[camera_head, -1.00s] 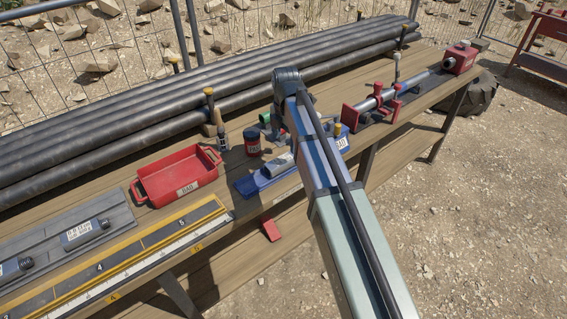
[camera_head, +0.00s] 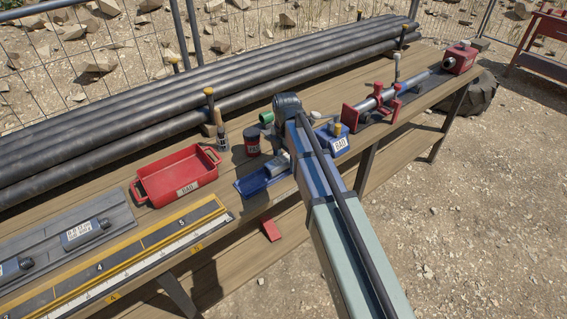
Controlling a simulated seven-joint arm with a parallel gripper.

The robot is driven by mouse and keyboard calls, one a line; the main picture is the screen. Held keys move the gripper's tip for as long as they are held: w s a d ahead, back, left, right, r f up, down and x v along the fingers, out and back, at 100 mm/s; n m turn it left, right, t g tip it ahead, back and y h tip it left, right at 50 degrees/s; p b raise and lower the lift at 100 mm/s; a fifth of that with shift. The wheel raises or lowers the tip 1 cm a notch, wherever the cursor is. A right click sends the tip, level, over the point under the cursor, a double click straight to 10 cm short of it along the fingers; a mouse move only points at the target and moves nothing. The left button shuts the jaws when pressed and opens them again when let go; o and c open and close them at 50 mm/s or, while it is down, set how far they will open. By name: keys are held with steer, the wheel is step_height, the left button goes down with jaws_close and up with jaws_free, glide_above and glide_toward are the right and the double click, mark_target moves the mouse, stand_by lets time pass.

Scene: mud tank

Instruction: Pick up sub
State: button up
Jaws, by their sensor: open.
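A grey cylindrical piece (camera_head: 277,166), which looks like the sub, lies in or at a blue tray (camera_head: 250,186) on the wooden bench, left of my arm. My arm link covers its right part. My arm comes up from the lower right and its dark upper joint (camera_head: 287,103) stands over the bench behind the blue tray. My gripper cannot be made out; it seems hidden behind the arm link.
A red tray (camera_head: 174,178) stands left, with a dark red can (camera_head: 252,142) beside it. A blue labelled bin (camera_head: 338,142) is right of my arm. A red clamp stand (camera_head: 372,103) holds a rod farther right. Long dark pipes (camera_head: 120,132) line the bench's back.

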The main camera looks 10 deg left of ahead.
steer(key=shift+c, duration=0.2)
steer(key=c, duration=1.3)
